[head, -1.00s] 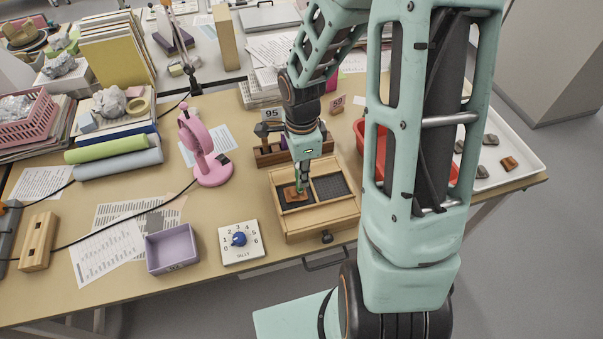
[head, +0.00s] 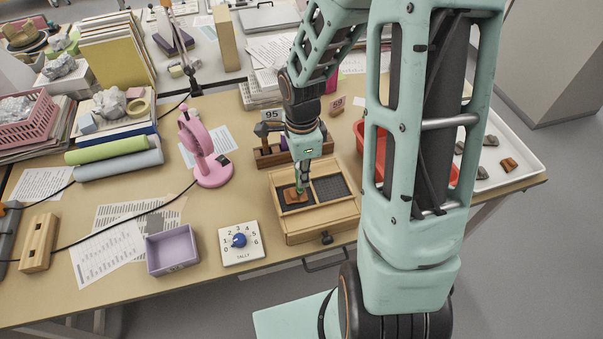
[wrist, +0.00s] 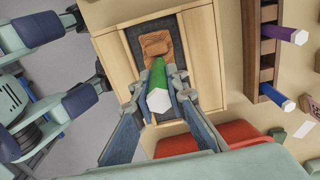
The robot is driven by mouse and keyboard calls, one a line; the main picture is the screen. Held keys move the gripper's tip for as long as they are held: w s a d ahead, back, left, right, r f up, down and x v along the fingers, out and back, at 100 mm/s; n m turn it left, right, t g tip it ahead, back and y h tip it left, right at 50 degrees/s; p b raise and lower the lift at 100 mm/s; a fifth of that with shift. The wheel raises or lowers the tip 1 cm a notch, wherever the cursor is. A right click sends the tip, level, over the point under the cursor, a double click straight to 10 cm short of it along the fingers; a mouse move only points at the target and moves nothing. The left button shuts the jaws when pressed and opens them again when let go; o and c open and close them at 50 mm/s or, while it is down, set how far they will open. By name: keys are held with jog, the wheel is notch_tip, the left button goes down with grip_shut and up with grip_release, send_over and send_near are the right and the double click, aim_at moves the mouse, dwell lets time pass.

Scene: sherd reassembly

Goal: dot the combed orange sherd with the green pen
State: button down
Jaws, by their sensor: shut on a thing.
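The combed orange sherd (head: 295,197) lies in the left compartment of a wooden two-part tray (head: 322,222). In the wrist view the sherd (wrist: 157,44) shows combed lines on its face and sits on the dark compartment floor. My gripper (wrist: 154,84) is shut on the green pen (wrist: 157,78), whose white end faces the wrist camera. In the head view my gripper (head: 303,183) is right over the sherd, with the pen pointing down at it. The pen's tip is hidden, so I cannot tell whether it touches the sherd.
A wooden pen rack (wrist: 266,68) with a purple pen (wrist: 285,34) and a blue pen (wrist: 276,97) stands close by. A red bin (head: 366,141) is right of the tray. A pink fan (head: 213,170), lilac box (head: 172,250) and tally dial (head: 240,242) stand left.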

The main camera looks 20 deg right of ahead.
jog(key=shift+r+p, duration=1.9)
jog(key=shift+r, duration=1.35)
jog(key=shift+f, duration=0.1)
